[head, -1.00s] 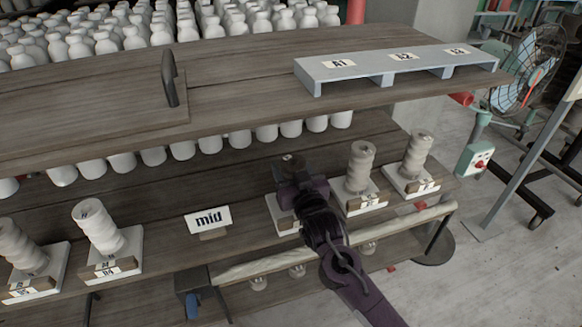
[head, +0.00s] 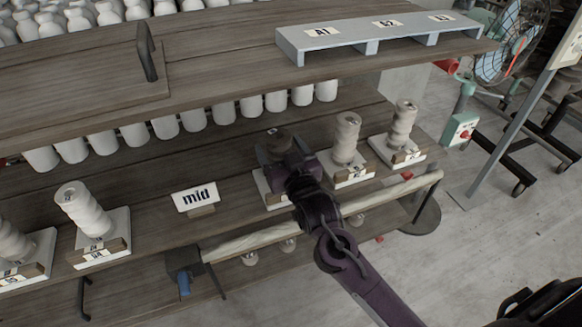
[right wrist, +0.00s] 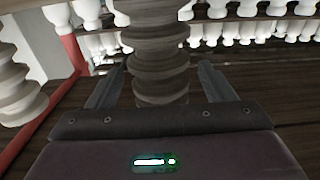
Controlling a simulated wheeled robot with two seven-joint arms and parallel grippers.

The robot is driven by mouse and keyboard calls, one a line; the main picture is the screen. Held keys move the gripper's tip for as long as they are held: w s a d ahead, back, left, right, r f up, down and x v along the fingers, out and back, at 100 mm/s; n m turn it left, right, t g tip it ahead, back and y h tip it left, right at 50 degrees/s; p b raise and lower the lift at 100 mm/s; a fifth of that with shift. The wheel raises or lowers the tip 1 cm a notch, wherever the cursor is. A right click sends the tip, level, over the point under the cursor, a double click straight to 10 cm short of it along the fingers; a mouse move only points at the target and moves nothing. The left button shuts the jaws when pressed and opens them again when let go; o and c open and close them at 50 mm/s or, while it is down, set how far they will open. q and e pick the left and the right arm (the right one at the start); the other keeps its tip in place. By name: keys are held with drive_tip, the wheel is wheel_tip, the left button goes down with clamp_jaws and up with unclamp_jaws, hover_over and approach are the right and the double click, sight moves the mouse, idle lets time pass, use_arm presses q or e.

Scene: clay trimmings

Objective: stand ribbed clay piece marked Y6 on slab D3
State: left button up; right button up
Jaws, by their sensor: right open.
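A dark brown ribbed clay piece (head: 272,146) stands upright on a pale slab (head: 262,186) on the middle shelf. A small mark shows on its top, too small to read, and my gripper hides the slab's label. My right gripper (head: 284,157) is at this piece, covering its lower part. In the right wrist view the ribbed piece (right wrist: 160,50) is between the two open fingers, with gaps on both sides. Other ribbed pieces, all pale, stand on slabs to the left (head: 82,208) and right (head: 345,138). My left gripper is not in view.
A pale rail (head: 320,218) runs along the front. White bottles (head: 165,127) hang or stand behind.

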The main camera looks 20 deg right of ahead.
drive_tip(key=s+b, duration=0.1)
drive_tip(key=s, duration=0.8)
drive_tip(key=shift+s+d, duration=0.15)
